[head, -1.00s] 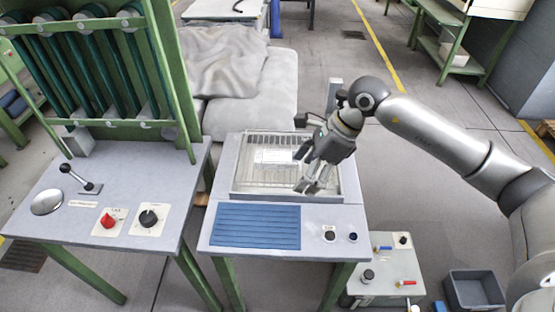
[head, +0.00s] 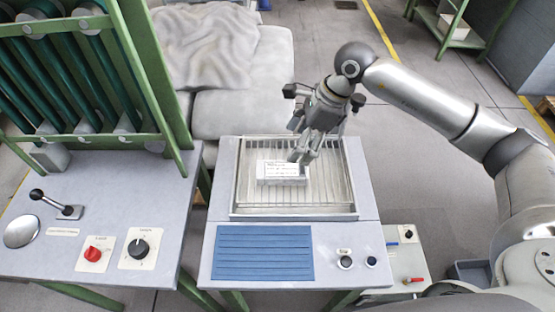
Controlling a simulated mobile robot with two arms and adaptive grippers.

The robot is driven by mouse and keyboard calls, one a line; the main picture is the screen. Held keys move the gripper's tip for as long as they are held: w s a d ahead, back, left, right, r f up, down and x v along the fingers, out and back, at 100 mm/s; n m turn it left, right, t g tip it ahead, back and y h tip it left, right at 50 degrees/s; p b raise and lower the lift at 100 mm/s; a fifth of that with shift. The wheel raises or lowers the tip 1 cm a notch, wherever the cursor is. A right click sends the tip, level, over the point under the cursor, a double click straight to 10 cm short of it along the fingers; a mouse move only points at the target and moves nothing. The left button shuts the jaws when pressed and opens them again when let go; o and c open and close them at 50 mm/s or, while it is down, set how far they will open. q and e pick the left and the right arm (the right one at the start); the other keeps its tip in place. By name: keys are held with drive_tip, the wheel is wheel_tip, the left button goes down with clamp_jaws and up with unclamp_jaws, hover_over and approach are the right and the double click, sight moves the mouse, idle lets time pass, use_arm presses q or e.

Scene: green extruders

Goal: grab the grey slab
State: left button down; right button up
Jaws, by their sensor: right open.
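The grey slab (head: 270,181) lies on the wire rack inside the tray (head: 243,211) on the middle table. It has a white label with dark print on its upper side. My right gripper (head: 301,158) is open, pointing down at the slab's right end. Its fingers overlap that end in the picture. I cannot tell whether they touch it. My left gripper is not in view.
A blue ribbed mat (head: 264,253) and two knobs lie in front of the tray. A green machine frame (head: 150,75) and control table (head: 110,205) stand at left. A cloth-covered grey block (head: 235,100) stands behind. A small panel box (head: 405,255) is at lower right.

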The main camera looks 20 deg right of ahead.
sight(283, 169)
drive_tip(key=f, duration=0.1)
drive_tip(key=a+f, duration=0.1)
drive_tip(key=f, duration=0.1)
drive_tip(key=shift+s+a+f+p, duration=0.35)
drive_tip(key=shift+s+a+p, duration=0.05)
drive_tip(key=shift+w+a+f, duration=0.1)
drive_tip(key=shift+f, duration=0.15)
drive_tip(key=p+x, duration=0.1)
drive_tip(key=x, duration=0.1)
drive_tip(key=p+x, duration=0.1)
drive_tip(key=x, duration=0.1)
drive_tip(key=shift+f, duration=0.25)
drive_tip(key=shift+a+f, duration=0.15)
drive_tip(key=shift+f, duration=0.15)
drive_tip(key=c, duration=0.8)
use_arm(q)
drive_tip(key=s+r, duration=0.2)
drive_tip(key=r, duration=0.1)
use_arm(e)
drive_tip(key=shift+r, duration=0.1)
drive_tip(key=c, duration=0.6)
